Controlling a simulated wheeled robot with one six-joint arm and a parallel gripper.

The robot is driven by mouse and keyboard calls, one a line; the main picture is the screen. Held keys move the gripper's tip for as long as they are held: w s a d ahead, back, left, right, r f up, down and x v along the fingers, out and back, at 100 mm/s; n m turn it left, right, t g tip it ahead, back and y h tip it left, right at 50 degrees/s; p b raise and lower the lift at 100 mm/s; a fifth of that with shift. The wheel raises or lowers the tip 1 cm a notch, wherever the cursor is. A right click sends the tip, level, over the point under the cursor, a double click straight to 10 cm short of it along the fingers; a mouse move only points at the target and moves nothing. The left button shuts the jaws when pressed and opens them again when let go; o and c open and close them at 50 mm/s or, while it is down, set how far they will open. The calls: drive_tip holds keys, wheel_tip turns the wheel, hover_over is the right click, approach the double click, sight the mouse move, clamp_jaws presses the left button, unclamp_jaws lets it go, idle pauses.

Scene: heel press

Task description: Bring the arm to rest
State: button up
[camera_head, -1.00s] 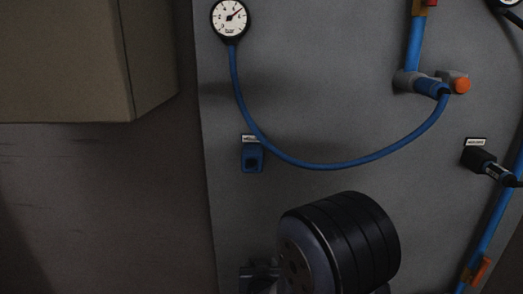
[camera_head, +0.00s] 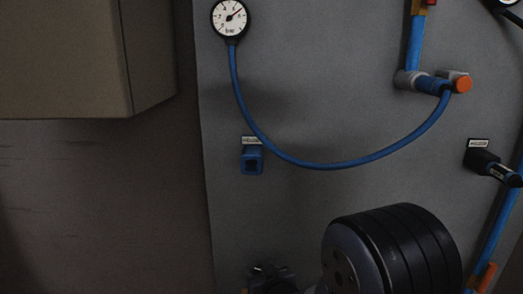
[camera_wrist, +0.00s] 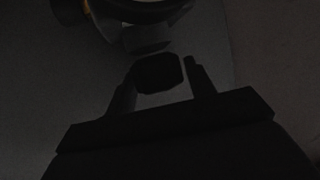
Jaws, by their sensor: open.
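My gripper (camera_wrist: 161,76) shows in the wrist view with its two dark fingers apart. A dark, many-sided shape (camera_wrist: 158,73) appears between the fingers in that view; the picture is too dark to tell what it is or whether they touch it. In the camera_head view, my arm's ridged black joint (camera_head: 400,250) stands at the bottom, right of the middle, in front of the grey panel. A dark part of my arm shows at the bottom edge left of it; the fingers cannot be made out there.
The grey panel (camera_head: 330,120) carries a round gauge (camera_head: 230,18), a blue hose (camera_head: 330,166) running to a fitting with an orange end (camera_head: 462,85), a blue socket (camera_head: 252,160) and a black connector (camera_head: 484,161). A box (camera_head: 65,60) juts out at upper left.

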drive_tip(key=shift+n+g+y, duration=0.7)
drive_tip(key=shift+n+y, duration=0.5)
drive_tip(key=shift+y, duration=0.1)
drive_tip(key=p+v, duration=0.1)
drive_tip(key=v, duration=0.1)
drive_tip(key=shift+s+d+r, duration=0.1)
drive_tip(key=shift+s+r, duration=0.05)
drive_tip(key=shift+r, duration=0.05)
drive_tip(key=shift+s+d+r+p, duration=0.1)
drive_tip(key=shift+s+d+p, duration=0.15)
drive_tip(key=shift+s+p, duration=0.15)
